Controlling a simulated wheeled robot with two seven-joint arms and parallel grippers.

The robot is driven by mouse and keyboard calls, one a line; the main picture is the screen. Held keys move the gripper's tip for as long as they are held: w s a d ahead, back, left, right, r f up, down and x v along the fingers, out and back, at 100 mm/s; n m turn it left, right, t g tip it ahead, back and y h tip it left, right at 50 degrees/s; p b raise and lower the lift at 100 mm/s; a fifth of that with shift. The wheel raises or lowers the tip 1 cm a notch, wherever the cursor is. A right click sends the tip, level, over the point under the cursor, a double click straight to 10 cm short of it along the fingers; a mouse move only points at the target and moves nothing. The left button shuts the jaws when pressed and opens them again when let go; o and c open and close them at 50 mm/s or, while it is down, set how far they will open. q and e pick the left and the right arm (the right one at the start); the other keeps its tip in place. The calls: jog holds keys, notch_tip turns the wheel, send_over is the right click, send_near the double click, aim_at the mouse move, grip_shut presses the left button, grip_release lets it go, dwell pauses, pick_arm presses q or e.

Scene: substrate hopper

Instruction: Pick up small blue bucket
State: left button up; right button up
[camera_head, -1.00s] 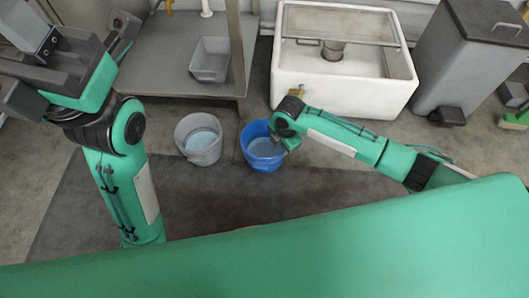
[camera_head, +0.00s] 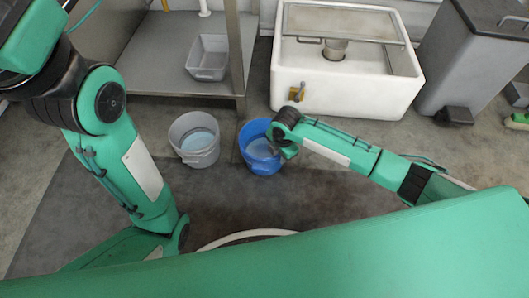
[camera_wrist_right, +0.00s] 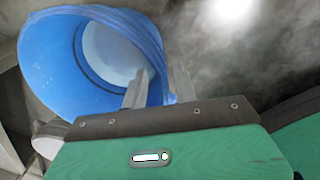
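The small blue bucket (camera_head: 249,134) stands upright on the floor, in the middle of the head view, with pale contents inside. My right gripper (camera_head: 287,154) is at its right-hand rim, partly hidden by the wrist. In the right wrist view the bucket (camera_wrist_right: 50,60) fills the upper left. My right gripper (camera_wrist_right: 161,72) has its fingers apart there, one finger over the inside and one outside, with the rim wall between them. I see no clear sign of both fingers pressing on it. My left gripper is out of the head view; only its arm shows.
A grey bucket (camera_head: 182,152) stands close to the left of the blue one. A metal bench (camera_head: 160,70) with a grey tub (camera_head: 208,72) is behind. Floor in front is clear.

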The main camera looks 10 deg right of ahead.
grip_shut()
dwell(1.4)
jog(key=shift+r, duration=0.1)
